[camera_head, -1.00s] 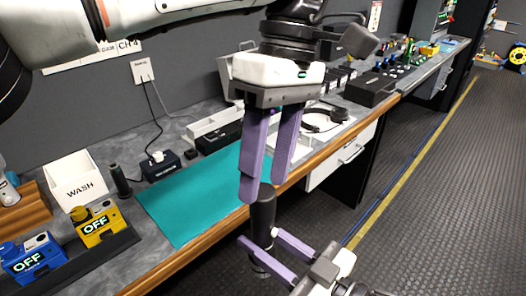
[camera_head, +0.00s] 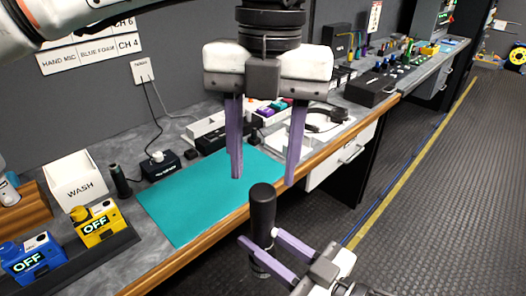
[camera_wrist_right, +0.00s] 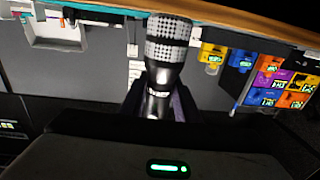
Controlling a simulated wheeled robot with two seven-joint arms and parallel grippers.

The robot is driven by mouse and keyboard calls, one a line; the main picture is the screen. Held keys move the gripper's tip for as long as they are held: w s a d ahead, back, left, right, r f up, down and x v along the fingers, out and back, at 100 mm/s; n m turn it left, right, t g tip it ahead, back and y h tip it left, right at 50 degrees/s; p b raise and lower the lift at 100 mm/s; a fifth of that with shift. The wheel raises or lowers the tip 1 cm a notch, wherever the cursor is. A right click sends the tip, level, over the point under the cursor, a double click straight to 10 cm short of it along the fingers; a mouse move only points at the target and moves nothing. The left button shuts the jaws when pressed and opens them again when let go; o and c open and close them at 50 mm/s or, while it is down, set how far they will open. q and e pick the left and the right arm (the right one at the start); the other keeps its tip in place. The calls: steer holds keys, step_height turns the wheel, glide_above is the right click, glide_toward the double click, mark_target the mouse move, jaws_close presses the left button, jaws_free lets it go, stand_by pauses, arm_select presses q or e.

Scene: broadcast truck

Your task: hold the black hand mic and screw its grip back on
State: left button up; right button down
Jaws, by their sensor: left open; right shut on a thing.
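The black hand mic (camera_head: 260,262) stands about upright in front of the desk edge, with its black cylindrical grip (camera_head: 263,205) at the top. My right gripper (camera_head: 259,236) is shut on the mic from the lower right. In the right wrist view the mic's silver and black grille (camera_wrist_right: 167,40) and shiny body show, held between the fingers. My left gripper (camera_head: 264,181) is open and points down, its purple fingers spread left and right just above the grip's top end. I cannot tell how far the grip is screwed on.
A teal mat (camera_head: 195,200) lies bare on the grey desk. On the left are a WASH box (camera_head: 78,188), a dark cylinder (camera_head: 120,181), and yellow (camera_head: 98,225) and blue (camera_head: 33,258) OFF units. Headphones (camera_head: 325,117) lie behind the left gripper.

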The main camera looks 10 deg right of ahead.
mark_target(263, 190)
arm_select(q)
steer(key=n, duration=0.6)
steer(key=shift+r+n+t+h, duration=0.3)
steer(key=shift+r, duration=0.1)
steer(key=shift+w+f, duration=0.1)
steer(key=shift+f, duration=3.9)
